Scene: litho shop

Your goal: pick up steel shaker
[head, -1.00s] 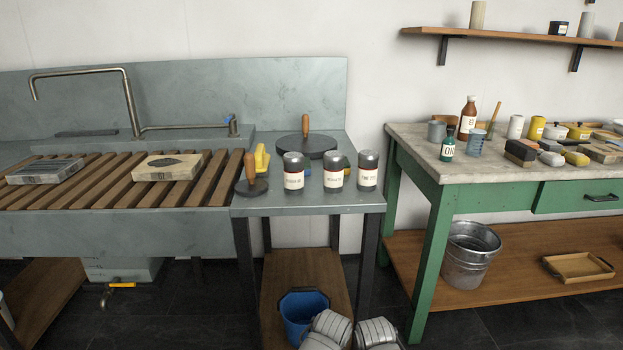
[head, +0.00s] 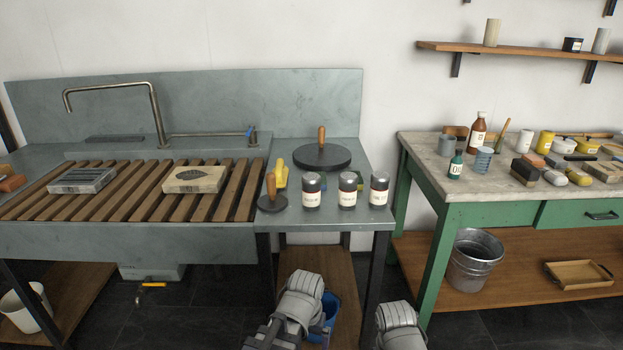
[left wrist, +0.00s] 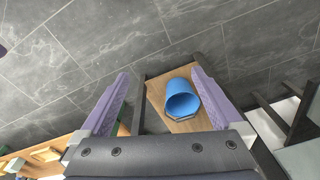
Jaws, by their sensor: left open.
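Three steel shakers with grey lids and pale labels stand upright in a row on the grey side table. They are the left shaker (head: 311,190), the middle shaker (head: 347,190) and the right shaker (head: 379,190). I cannot read the labels clearly. My left gripper (left wrist: 160,72) shows in the left wrist view, with its two purple fingers wide apart and nothing between them. It points down over the floor and lower shelf, away from the shakers. In the head view only grey links of my arms show, low in front of the table. My right gripper is not visible.
A wooden-handled dark disc (head: 272,193) and a yellow tool (head: 281,174) stand left of the shakers. A large round disc (head: 322,156) lies behind. A blue bucket (left wrist: 182,98) sits on the lower shelf. A green workbench (head: 445,205) stands right, across a gap.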

